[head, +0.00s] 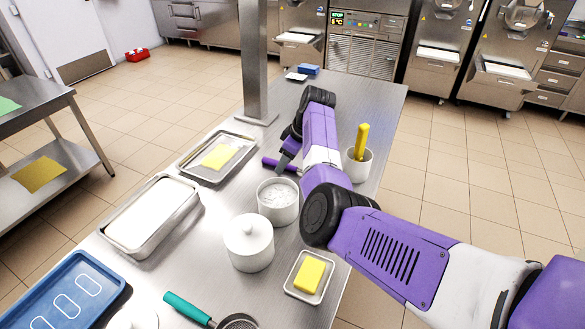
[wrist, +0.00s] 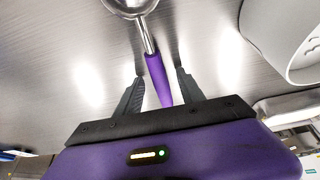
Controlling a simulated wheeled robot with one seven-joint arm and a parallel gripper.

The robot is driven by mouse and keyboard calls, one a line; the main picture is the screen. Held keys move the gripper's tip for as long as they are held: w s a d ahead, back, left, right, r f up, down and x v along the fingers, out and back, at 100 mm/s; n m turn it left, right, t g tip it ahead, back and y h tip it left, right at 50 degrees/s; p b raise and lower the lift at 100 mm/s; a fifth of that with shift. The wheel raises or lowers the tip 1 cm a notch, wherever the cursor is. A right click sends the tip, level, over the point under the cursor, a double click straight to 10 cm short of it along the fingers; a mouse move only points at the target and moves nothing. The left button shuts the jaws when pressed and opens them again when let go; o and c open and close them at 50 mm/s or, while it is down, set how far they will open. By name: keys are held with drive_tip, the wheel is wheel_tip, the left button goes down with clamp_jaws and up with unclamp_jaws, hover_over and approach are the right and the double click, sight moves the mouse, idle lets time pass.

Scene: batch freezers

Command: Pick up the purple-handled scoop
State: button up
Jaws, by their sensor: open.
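The purple-handled scoop (wrist: 157,78) lies on the steel table in the wrist view, its round metal head at the top edge. Its purple handle points down between the two dark fingers. My gripper (wrist: 159,74) is open, with one finger on each side of the handle and a visible gap to both. In the head view the purple handle (head: 271,162) shows just left of my gripper (head: 283,158). The scoop's metal head is hidden there.
A white pot with a yellow handle (head: 360,168) stands right of my arm. A white bowl (head: 278,215), a lidded white jar (head: 249,250) and a dish with a yellow block (head: 309,272) stand nearer. Metal trays (head: 180,176) lie left, beside a steel post (head: 255,60).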

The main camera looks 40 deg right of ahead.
drive_tip(key=shift+c, duration=0.5)
clamp_jaws()
